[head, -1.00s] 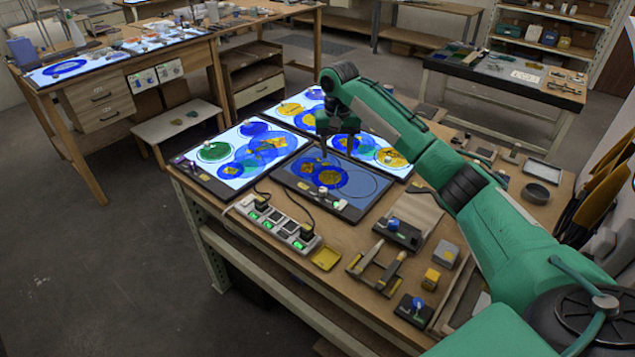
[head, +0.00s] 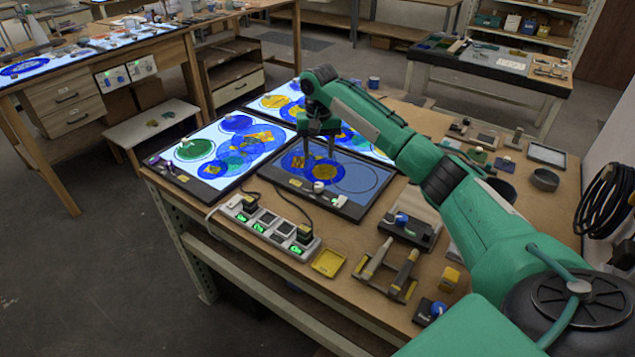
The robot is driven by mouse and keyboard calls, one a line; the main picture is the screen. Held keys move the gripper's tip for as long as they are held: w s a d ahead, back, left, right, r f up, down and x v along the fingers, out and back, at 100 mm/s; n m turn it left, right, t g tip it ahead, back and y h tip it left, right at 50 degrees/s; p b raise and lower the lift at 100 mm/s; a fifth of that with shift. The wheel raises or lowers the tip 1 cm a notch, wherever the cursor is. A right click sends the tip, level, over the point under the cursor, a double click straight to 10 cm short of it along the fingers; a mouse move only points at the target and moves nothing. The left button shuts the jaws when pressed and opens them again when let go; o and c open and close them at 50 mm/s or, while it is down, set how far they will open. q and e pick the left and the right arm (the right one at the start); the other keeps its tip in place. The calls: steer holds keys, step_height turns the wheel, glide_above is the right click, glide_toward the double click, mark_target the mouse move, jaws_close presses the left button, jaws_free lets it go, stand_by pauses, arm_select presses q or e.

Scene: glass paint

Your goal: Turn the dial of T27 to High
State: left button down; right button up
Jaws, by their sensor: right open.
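No T27 label is readable, so I cannot tell which device it is. A dim light panel (head: 355,203) lies near the middle of the table, with blue and amber discs and a small white knob (head: 318,187) at its front edge. A dark box with a blue dial (head: 401,219) sits right of it. Another small dark box with a blue dial (head: 437,309) is at the front right. My right gripper (head: 319,154) is open, fingers pointing down above the dim panel, apparently empty. It hides part of the discs. My left gripper is out of view.
A lit panel (head: 180,176) lies left, with others behind my arm. A power strip (head: 268,228) with cables and green lights lies in front. A yellow tray (head: 328,263), a clamp-like tool (head: 386,270) and a yellow block (head: 450,278) crowd the front right.

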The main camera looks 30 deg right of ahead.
mark_target(319, 185)
step_height(319, 185, down, 12)
steer(key=shift+r+p, duration=0.2)
steer(key=shift+p, duration=0.65)
steer(key=shift+c, duration=0.5)
